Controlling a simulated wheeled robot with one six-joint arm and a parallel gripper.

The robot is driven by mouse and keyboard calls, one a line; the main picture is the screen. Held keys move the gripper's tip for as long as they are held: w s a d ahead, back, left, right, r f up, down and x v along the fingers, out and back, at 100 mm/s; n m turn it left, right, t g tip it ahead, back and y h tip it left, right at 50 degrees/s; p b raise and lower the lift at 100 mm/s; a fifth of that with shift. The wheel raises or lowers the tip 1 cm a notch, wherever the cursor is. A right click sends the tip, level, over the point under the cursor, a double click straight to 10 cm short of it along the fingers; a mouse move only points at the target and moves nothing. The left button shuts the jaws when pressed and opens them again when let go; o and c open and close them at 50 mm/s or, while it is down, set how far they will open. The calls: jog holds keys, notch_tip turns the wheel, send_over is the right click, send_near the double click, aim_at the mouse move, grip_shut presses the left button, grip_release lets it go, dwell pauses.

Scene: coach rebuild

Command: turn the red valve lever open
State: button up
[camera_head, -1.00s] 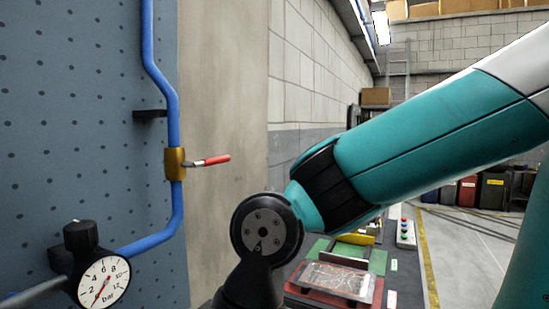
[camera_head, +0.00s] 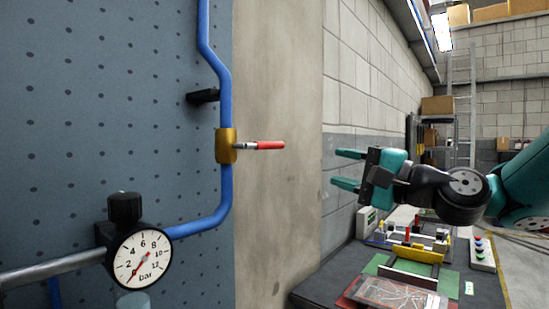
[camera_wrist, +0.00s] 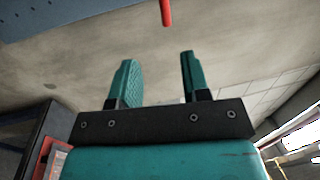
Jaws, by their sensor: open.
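The red valve lever (camera_head: 264,145) sticks out to the right, about level, from a brass valve body (camera_head: 226,146) on a blue pipe (camera_head: 225,100). My gripper (camera_head: 347,168) is to the right of the lever and a little lower in the picture, with its two teal fingers apart and pointing left. It is empty and apart from the lever. In the wrist view the red lever end (camera_wrist: 166,12) shows at the top edge, beyond and between the open fingers (camera_wrist: 157,72); the rest of the lever is out of frame.
A pressure gauge (camera_head: 142,259) with a black knob (camera_head: 125,208) sits low at the left on the perforated panel (camera_head: 90,120). A bench with trays and a green mat (camera_head: 425,279) lies below my gripper. Clear air lies between the lever and my fingers.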

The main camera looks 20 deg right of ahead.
aim_at(277, 144)
jog(key=p+x, duration=0.4)
jog(key=x, duration=0.1)
jog(key=p+x, duration=0.4)
jog(key=x, duration=0.1)
jog(key=r+p+x, duration=0.1)
jog(key=p+x, duration=0.3)
jog(key=x, duration=0.2)
jog(key=shift+w+d+r, duration=0.1)
jog(key=shift+d, duration=0.3)
jog(key=shift+w+a, duration=0.35)
jog(key=shift+w, duration=0.25)
grip_shut()
